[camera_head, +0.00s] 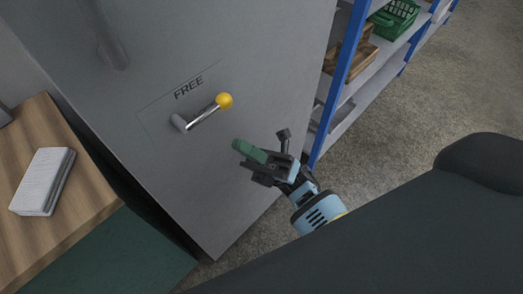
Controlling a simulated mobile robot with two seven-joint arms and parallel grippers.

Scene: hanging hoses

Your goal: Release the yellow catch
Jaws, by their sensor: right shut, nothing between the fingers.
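The yellow catch is a short metal lever with a yellow ball knob (225,100) at its upper right end. Its pivot is on a grey upright panel (235,45), just below the printed word FREE. The lever slants up to the right from the pivot. My right gripper (250,158), with a green part at its tip, is below and a little right of the knob. It is shut and empty, and shows apart from the knob in the picture. My left gripper is not in view.
A wooden-topped bench (85,195) with a pale grey book-like block (42,181) stands at left. Blue-framed shelves (345,75) at right hold a green basket (394,18) and brown wooden items (352,52). Bare floor (450,90) lies beyond.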

